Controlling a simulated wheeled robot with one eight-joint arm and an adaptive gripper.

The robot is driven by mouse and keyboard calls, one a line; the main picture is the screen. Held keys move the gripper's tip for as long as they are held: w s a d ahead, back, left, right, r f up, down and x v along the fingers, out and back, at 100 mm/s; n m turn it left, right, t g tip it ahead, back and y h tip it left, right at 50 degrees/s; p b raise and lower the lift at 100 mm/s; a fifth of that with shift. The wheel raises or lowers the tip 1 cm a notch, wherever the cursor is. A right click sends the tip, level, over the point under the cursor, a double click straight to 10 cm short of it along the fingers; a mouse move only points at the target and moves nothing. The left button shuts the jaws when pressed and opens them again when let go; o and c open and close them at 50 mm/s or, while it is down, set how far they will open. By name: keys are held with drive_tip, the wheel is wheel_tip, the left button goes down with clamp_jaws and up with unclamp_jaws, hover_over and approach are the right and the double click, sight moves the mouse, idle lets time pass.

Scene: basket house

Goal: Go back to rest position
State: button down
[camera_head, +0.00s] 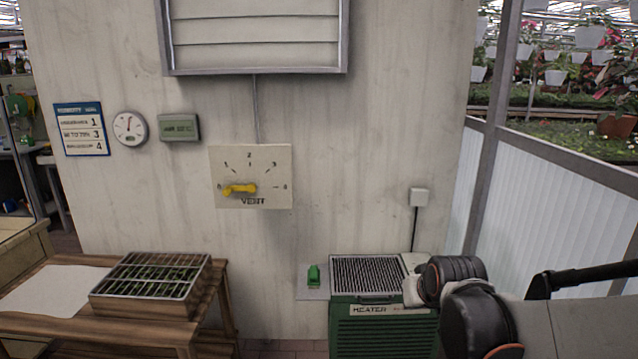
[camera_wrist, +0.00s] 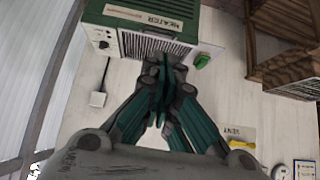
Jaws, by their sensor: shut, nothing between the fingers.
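My gripper (camera_wrist: 162,75) shows in the wrist view with its teal-and-grey fingers together and nothing between them. In that view its tips overlap the grille of the green and white heater (camera_wrist: 150,35), though I cannot tell how far apart they are. In the head view my arm reaches in from the right edge, in front of the right side of the heater (camera_head: 385,325). The gripper's fingers cannot be made out there.
A vent dial (camera_head: 250,177) with a yellow pointer at 0 is on the wall. A green switch (camera_head: 314,274) sits left of the heater. A wooden table (camera_head: 215,300) with a seedling tray (camera_head: 150,308) stands at left. Translucent panels (camera_head: 560,210) stand at right.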

drive_tip(key=s+r, duration=0.2)
drive_tip(key=s, duration=0.9)
drive_tip(key=s+r+g, duration=0.1)
drive_tip(key=s, duration=1.1)
drive_tip(key=shift+a+r, duration=0.2)
drive_tip(key=shift+r, duration=0.15)
idle(0.3)
